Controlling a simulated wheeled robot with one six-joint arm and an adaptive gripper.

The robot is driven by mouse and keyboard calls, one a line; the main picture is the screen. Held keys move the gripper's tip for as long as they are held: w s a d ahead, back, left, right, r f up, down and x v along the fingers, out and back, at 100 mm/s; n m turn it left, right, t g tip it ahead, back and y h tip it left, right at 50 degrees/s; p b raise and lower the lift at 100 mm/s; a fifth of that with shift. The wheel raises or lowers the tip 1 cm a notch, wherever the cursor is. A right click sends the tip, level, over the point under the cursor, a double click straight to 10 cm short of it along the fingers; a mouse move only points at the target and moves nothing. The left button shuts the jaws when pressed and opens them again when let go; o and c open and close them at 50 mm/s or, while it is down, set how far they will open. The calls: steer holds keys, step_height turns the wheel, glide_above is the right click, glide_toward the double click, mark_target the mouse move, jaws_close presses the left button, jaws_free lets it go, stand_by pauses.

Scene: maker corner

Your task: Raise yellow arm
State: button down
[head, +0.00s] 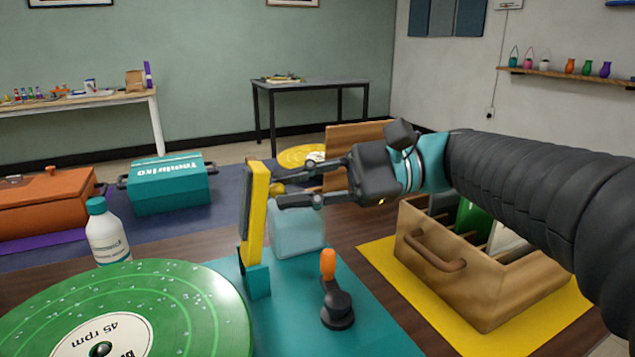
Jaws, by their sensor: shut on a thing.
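The yellow arm (257,212) stands nearly upright, with a dark strip along its left side, on a small teal block (258,281) at the edge of the green record (170,305). My gripper (278,189) reaches in from the right, its two dark fingers at the arm's right side. It is shut on the yellow arm, around a small yellow knob (278,188) partly hidden by the fingers. An orange-tipped lever (328,265) on a round black base stands on the teal surface (375,335) to the right, apart from my gripper.
A pale blue translucent box (296,232) stands behind the arm. A wooden crate (480,290) on a yellow mat (405,277) is at right, below my arm. A white bottle (107,235), teal toolbox (168,184) and orange box (45,203) are at left.

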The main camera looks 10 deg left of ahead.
stand_by(0.3)
steer(key=c, duration=1.1)
jaws_free()
steer(key=shift+v, duration=3.75)
steer(key=shift+f, duration=0.15)
